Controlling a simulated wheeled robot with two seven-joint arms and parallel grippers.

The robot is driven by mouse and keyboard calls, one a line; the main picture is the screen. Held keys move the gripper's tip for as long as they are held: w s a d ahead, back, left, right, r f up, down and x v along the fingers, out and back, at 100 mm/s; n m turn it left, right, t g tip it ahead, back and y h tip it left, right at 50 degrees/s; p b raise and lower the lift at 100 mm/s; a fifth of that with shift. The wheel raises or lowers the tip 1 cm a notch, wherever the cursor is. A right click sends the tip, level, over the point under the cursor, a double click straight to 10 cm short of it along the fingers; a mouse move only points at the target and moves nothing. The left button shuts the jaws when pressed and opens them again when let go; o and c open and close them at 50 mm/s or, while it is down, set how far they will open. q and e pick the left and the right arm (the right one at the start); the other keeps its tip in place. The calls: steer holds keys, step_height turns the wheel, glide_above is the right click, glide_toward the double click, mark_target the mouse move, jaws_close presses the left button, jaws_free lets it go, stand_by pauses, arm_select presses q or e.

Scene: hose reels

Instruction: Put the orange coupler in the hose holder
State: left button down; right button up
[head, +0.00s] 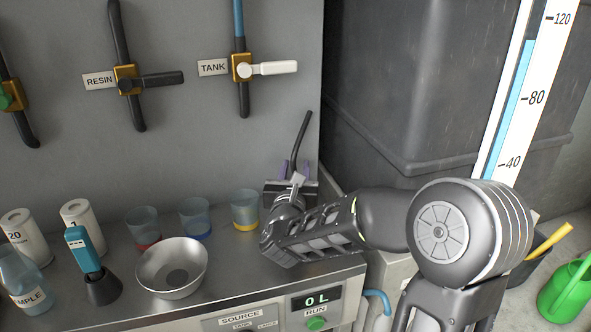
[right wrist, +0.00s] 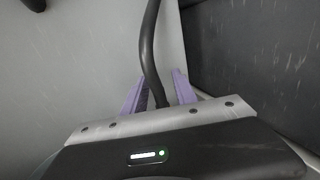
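My right gripper (head: 295,168) is at the right end of the bench, close to the grey panel. Its two purple fingers stand on either side of a dark hose (head: 302,135). In the right wrist view the fingers of my right gripper (right wrist: 159,80) stand apart, and the hose (right wrist: 150,45) runs down between them. The hose's lower end is hidden behind the gripper body, so I cannot tell whether the fingers hold anything there. No orange coupler shows in either view. I cannot make out a hose holder. My left gripper is not in view.
Cups with red (head: 144,228), blue (head: 196,219) and yellow (head: 245,210) bases, a metal bowl (head: 172,268) and a teal-topped device (head: 83,248) stand on the bench. Valves labelled RESIN (head: 128,80) and TANK (head: 243,68) are on the panel. A large dark tank (head: 425,90) stands at right.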

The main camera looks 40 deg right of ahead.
steer(key=v, duration=0.8)
steer(key=shift+s+a+r, duration=0.1)
steer(key=shift+a, duration=0.1)
steer(key=b+v, duration=0.2)
steer(key=shift+s+f+b, duration=0.15)
steer(key=shift+f+b, duration=0.1)
steer(key=shift+b, duration=0.15)
steer(key=shift+s+a+r+b, duration=0.2)
steer(key=shift+s+a+b, duration=0.25)
steer(key=shift+s+b, duration=0.1)
stand_by(1.6)
